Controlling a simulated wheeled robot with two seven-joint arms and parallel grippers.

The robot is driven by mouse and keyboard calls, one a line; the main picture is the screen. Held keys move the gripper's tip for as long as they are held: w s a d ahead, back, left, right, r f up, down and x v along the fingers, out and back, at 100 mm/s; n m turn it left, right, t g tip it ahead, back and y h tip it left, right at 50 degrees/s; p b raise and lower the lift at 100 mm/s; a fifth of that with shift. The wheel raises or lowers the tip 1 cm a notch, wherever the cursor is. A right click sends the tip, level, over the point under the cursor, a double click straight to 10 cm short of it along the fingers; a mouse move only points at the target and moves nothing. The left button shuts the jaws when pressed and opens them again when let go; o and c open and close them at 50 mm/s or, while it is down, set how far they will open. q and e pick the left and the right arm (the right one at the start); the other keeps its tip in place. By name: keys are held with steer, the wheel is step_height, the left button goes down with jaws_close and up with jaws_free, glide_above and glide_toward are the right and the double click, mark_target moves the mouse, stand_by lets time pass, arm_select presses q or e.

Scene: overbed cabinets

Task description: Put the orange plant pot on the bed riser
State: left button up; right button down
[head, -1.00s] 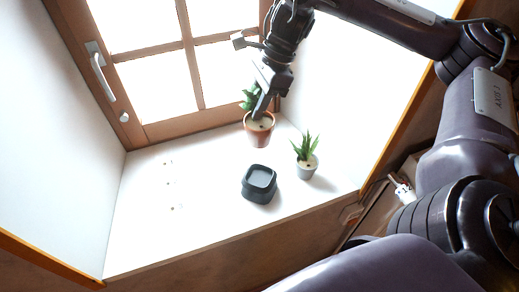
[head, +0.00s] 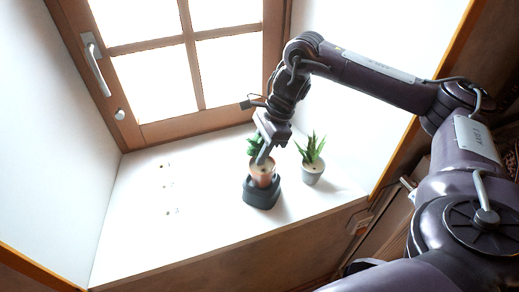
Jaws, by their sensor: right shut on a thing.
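The orange plant pot (head: 263,176) with a green plant is upright at the dark grey bed riser (head: 262,194). Its base appears to be on or just above the riser's top, which it largely covers; I cannot tell whether they touch. My right gripper (head: 263,160) comes down from above and is shut on the pot's rim. The riser stands on the white window sill (head: 135,232). My left gripper is not in view.
A grey pot with a spiky plant (head: 312,170) stands close to the right of the riser. A window with a brown frame (head: 190,125) and a handle is behind. Small dark marks lie on the left of the sill, which is otherwise clear.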

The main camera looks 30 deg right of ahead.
steer(key=shift+w+f, duration=0.1)
steer(key=shift+f, duration=0.15)
steer(key=c, duration=1)
jaws_free()
